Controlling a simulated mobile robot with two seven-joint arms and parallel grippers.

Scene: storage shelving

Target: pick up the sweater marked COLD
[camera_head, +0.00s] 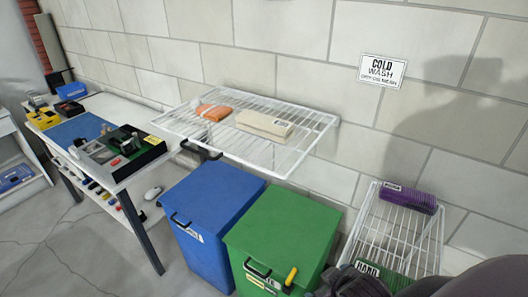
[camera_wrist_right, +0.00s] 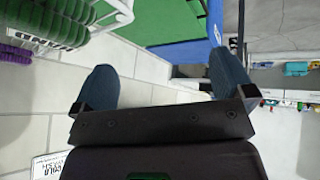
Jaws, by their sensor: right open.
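A folded cream garment (camera_head: 265,124) lies on the white wire shelf (camera_head: 180,125) with a small tag on its front, too small to read. A folded orange garment (camera_head: 213,112) lies to its left. On the lower right rack lie a purple garment (camera_head: 408,198) with an unreadable tag and a green garment (camera_head: 395,279) with a dark-lettered tag, partly hidden by my dark arm. I cannot tell which sweater is marked COLD. My left gripper is not in view.
A wall sign (camera_head: 382,70) reads COLD WASH. A blue bin (camera_head: 210,215) and a green bin (camera_head: 285,235) stand below the shelf. A cluttered workbench (camera_head: 75,130) stands at left. The wire rack (camera_head: 390,222) has bare space between its garments.

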